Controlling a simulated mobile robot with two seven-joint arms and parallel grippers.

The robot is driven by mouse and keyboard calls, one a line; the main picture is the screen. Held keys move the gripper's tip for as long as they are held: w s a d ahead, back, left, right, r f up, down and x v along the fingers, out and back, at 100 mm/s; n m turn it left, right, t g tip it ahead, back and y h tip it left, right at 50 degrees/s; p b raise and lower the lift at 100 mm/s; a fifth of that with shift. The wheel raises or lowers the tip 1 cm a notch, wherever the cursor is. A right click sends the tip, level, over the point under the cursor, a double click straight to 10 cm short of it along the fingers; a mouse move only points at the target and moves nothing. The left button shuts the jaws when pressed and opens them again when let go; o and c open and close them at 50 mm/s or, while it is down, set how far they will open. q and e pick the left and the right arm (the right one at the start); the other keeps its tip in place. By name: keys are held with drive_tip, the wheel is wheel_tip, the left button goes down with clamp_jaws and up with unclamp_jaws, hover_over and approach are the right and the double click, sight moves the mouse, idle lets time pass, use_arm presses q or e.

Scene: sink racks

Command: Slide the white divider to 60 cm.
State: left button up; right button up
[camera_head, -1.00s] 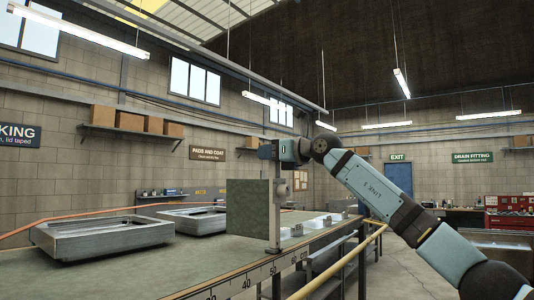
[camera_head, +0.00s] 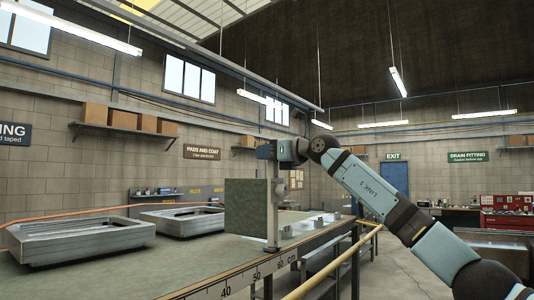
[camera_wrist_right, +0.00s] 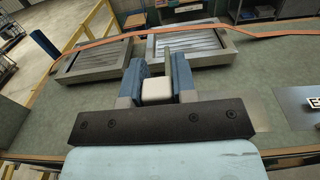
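The divider (camera_head: 247,207) stands upright across the bench as a flat panel that looks grey-green in the head view. A pale upright post (camera_head: 274,212) is at its right side, with its foot by the bench's front edge. My right gripper (camera_head: 270,151) is at the post's top. In the wrist view its blue fingers (camera_wrist_right: 158,82) are shut on a white block (camera_wrist_right: 156,91), the divider's handle. My left gripper is not in view.
Two metal sinks lie left of the divider: a near one (camera_head: 80,237) and a far one (camera_head: 180,220). A yellow rail (camera_head: 335,262) runs along the bench front. Small pale pieces (camera_head: 305,226) lie beyond the divider.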

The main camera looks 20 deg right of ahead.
drive_tip(key=o, duration=0.3)
drive_tip(key=shift+d+r, duration=0.2)
drive_tip(key=shift+o, duration=0.7)
drive_tip(key=shift+w+d+f, duration=0.1)
drive_tip(key=shift+w+f, duration=0.1)
drive_tip(key=shift+s, duration=0.1)
drive_tip(key=b+v, duration=0.4)
drive_tip(key=v, duration=0.9)
drive_tip(key=shift+s+d+b, duration=0.25)
drive_tip(key=shift+b, duration=0.1)
